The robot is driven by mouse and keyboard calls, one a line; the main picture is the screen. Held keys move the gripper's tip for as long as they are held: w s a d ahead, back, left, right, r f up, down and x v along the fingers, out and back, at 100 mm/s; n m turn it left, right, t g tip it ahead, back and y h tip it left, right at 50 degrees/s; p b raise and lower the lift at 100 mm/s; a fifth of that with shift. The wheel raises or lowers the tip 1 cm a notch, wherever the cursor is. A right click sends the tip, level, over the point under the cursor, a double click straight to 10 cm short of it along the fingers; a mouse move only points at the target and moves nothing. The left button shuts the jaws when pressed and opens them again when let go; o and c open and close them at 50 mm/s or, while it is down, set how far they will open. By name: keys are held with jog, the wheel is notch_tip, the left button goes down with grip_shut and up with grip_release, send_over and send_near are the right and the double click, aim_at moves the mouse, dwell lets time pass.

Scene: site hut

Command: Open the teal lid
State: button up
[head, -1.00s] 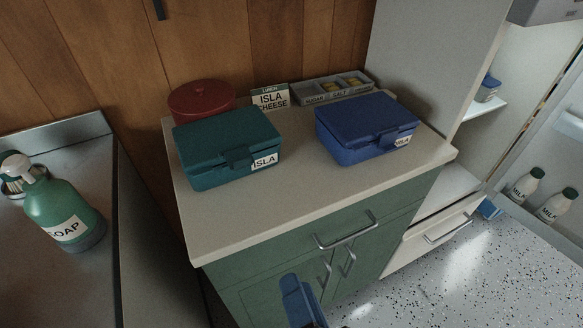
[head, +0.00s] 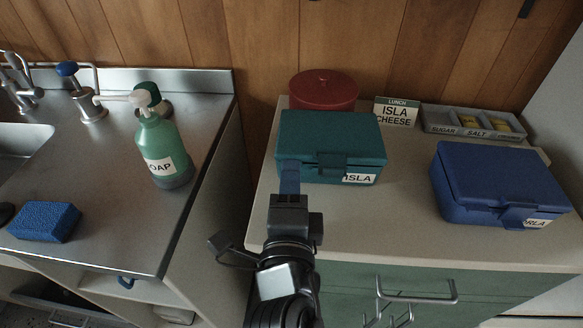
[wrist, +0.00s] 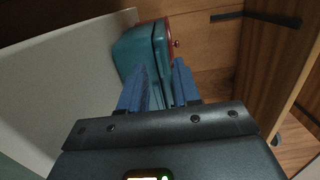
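The teal lunch box (head: 310,172) stands on the counter in the head view, and its teal lid (head: 332,132) is shut. A latch (head: 332,164) sits at its front beside a white ISLA label. My gripper (head: 289,166), with blue fingers, is in front of the box's left front side and overlaps it in this view; I cannot tell whether it touches. In the wrist view the fingers of my gripper (wrist: 160,64) are apart with nothing between them. The teal box (wrist: 132,52) lies just beyond them, partly hidden by the left finger.
A blue lunch box (head: 492,185) stands to the right. Behind are a red round pot (head: 323,92), an ISLA CHEESE card (head: 396,112) and a divided tray (head: 433,121). A soap bottle (head: 160,145) and blue sponge (head: 45,221) are on the left sink counter. Bare counter lies between the boxes.

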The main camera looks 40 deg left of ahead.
jog(key=shift+x, duration=0.8)
jog(key=shift+c, duration=0.4)
grip_shut()
dwell(0.5)
